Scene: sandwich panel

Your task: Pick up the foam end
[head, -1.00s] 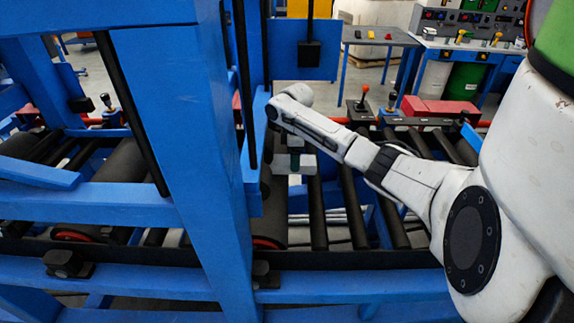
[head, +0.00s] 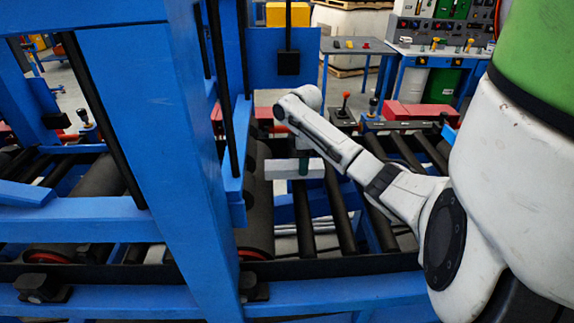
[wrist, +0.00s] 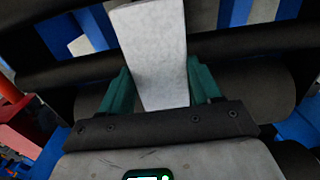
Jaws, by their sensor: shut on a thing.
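The foam end (wrist: 152,55) is a pale grey-white block. In the wrist view it stands between the two teal fingers of my gripper (wrist: 160,88), which is shut on it. In the head view the foam end (head: 283,169) shows as a white bar over the rollers, just right of the blue post.
A thick blue frame post (head: 165,130) stands close to the left of my arm. Dark rollers (head: 340,215) lie below, with a black-and-blue rail (head: 330,290) in front. A red box (head: 412,111) and levers stand behind. A control desk (head: 440,35) is at the back right.

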